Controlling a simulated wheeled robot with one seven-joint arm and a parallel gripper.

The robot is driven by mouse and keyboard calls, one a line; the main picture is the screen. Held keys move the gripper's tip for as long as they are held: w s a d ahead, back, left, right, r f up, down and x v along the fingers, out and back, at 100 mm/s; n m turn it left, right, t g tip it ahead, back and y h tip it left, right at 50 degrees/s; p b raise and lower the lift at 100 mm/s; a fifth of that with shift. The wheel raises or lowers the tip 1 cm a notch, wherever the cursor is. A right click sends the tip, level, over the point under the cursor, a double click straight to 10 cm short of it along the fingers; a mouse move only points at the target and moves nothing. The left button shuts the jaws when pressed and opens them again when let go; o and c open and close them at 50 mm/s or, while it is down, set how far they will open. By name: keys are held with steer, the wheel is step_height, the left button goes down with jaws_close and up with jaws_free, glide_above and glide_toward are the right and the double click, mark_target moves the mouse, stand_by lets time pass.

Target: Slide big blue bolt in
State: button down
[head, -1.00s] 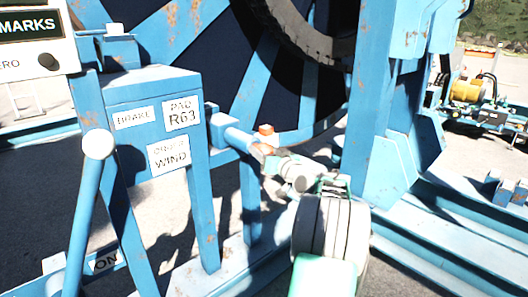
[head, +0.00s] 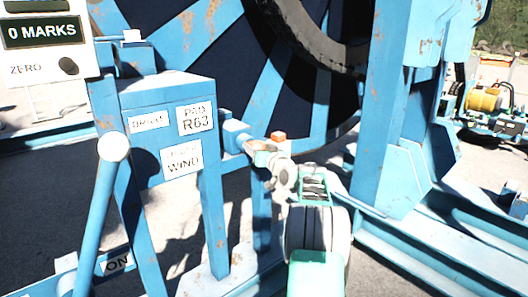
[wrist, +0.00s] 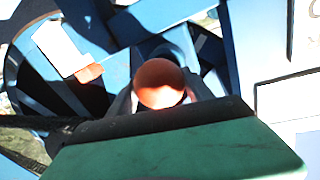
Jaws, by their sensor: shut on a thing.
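The big blue bolt (head: 236,134) is a thick, roughly horizontal blue bar at the right side of the blue control box (head: 165,95). My gripper (head: 262,153) is at its near, right end. In the wrist view my gripper (wrist: 160,100) is shut around a round orange knob (wrist: 160,83), which seems to belong to the bolt. The fingers and wrist hide the bolt's end in the head view, and the knob hides much of the bolt in the wrist view.
A small orange block (head: 278,135) sits just behind my gripper. The large blue reel (head: 190,35) stands behind, with a blue upright (head: 378,120) to the right. A blue lever with a white knob (head: 114,147) stands at left. Blue rails (head: 440,240) run at lower right.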

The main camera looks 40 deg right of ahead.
steer(key=c, duration=0.9)
jaws_free()
steer(key=shift+r, duration=0.2)
steer(key=shift+o, duration=0.9)
steer(key=shift+w+f, duration=0.15)
steer(key=shift+w, duration=0.05)
steer(key=shift+o, duration=1.4)
steer(key=shift+s, duration=0.1)
steer(key=s+a, duration=0.1)
steer(key=s, duration=0.6)
steer(key=shift+s+a, duration=0.2)
steer(key=shift+s, duration=0.05)
